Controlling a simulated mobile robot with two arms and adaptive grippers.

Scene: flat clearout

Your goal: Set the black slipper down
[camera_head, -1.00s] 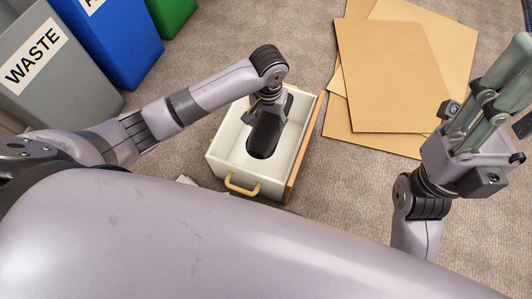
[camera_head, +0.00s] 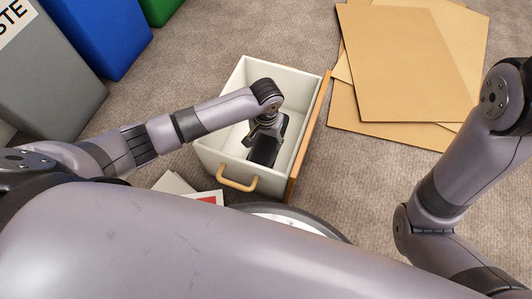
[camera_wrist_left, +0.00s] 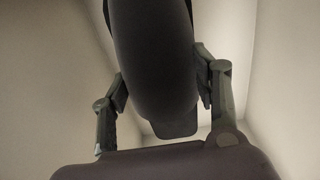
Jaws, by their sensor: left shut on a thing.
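The black slipper (camera_head: 262,151) is inside a white drawer-like box (camera_head: 213,140) with a wooden front panel and handle. It is partly hidden by my left arm in the head view. My left gripper (camera_head: 268,128) reaches down into the box and is shut on the slipper. In the left wrist view the slipper (camera_wrist_left: 155,60) fills the middle, with a finger against each side and pale box walls around. I cannot tell whether the slipper touches the box floor. My right gripper is out of view; only my right arm shows at the right.
Flat cardboard sheets (camera_head: 400,65) lie on the carpet at the upper right. A grey waste bin (camera_head: 45,85), a blue bin (camera_head: 110,35) and a green bin (camera_head: 158,10) stand at the upper left. Papers (camera_head: 175,184) lie near the box's front left.

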